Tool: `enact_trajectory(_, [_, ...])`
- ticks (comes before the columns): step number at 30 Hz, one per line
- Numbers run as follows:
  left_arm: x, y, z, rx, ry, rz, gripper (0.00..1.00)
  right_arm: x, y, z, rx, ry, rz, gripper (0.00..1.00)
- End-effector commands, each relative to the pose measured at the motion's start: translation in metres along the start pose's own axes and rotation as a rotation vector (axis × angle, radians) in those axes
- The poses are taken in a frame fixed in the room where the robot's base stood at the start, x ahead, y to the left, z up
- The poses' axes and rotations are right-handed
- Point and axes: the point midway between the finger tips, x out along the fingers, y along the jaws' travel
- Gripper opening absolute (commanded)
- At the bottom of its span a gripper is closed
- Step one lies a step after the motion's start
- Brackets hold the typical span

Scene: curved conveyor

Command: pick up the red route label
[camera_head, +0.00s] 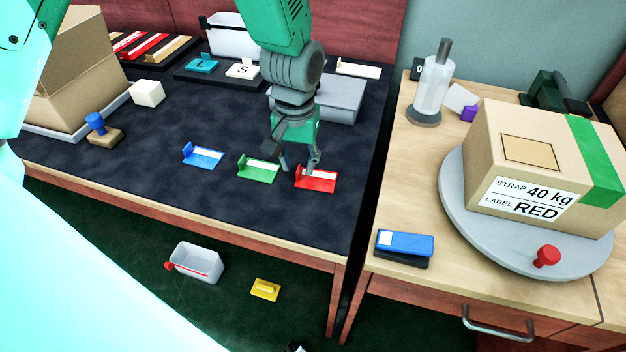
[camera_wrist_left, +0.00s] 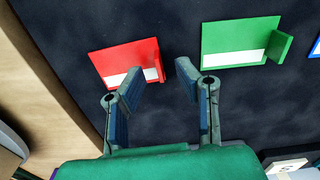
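The red route label (camera_head: 316,178) lies on the dark mat near its front right edge, with a white strip and a raised tab. My left gripper (camera_head: 301,166) points down just above and beside it, with its fingers apart and nothing between them that I can make out. In the left wrist view, the red label (camera_wrist_left: 120,58) lies beyond the open fingertips (camera_wrist_left: 160,82), and its raised tab appears roughly in line with the gap. I cannot tell whether a finger touches it. My right gripper is not in view.
A green label (camera_head: 258,170) and a blue label (camera_head: 203,156) lie left of the red one. A grey box (camera_head: 335,100) stands behind the gripper. A gap separates this table from the wooden one, where a carton (camera_head: 540,150) sits on a round plate (camera_head: 455,215).

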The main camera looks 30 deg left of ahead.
Motion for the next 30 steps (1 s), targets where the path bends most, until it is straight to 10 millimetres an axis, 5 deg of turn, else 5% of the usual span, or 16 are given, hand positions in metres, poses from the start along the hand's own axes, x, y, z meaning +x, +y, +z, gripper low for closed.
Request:
enact_trajectory(3, [0.018,0.000,0.001,0.000,-0.002,0.000,0.28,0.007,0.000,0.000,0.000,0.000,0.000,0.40])
enact_trajectory(10, [0.018,0.000,0.001,0.000,0.000,0.001,0.28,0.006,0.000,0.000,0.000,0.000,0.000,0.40])
enact_trajectory(14, [0.018,0.000,0.001,0.000,0.000,0.001,0.00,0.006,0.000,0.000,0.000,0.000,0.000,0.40])
enact_trajectory(25, [0.015,0.000,0.001,0.000,0.000,0.001,0.00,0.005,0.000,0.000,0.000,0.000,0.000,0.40])
enact_trajectory(30, [-0.009,0.000,0.000,0.000,0.003,0.002,0.00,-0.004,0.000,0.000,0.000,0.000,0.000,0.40])
